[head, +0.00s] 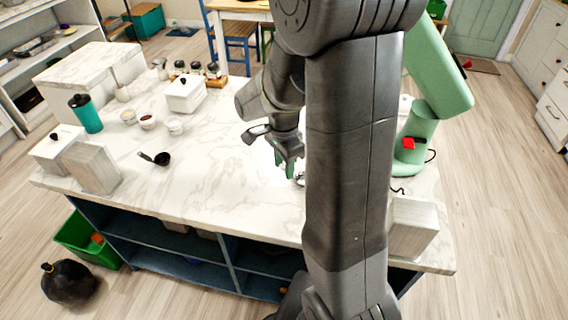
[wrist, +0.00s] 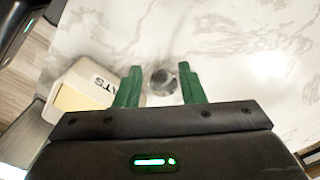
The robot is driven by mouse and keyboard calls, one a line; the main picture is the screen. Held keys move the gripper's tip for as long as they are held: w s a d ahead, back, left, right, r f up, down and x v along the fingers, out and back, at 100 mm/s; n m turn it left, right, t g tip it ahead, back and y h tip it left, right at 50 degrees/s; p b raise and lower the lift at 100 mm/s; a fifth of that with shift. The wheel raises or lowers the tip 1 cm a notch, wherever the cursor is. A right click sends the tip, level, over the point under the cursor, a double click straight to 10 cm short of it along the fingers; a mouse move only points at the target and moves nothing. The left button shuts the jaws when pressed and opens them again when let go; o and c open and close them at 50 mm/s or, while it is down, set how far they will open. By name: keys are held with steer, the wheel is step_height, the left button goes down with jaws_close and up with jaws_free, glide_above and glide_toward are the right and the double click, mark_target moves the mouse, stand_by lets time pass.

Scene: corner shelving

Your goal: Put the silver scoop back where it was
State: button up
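My gripper (head: 288,170) points down over the right part of the marble counter, partly behind my own arm. In the wrist view my gripper (wrist: 159,72) has its two green fingers apart. A small round silver object (wrist: 162,82), perhaps the silver scoop, shows between the fingertips, with slight gaps beside it. In the head view a bit of this silver object (head: 299,178) shows on the counter just beside the fingertips; the rest is hidden by my arm. A black scoop (head: 160,158) lies on the left part of the counter.
A cream box lettered "ATS" (wrist: 88,85) stands close left of the fingers. Small bowls (head: 147,122), a white lidded canister (head: 185,95), a teal tumbler (head: 86,114) and a green stand mixer (head: 425,120) stand on the counter. The counter's front middle (head: 220,190) is clear.

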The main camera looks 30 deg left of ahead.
step_height(320, 180, up, 12)
steer(key=shift+r+p, duration=0.2)
steer(key=shift+p, duration=0.15)
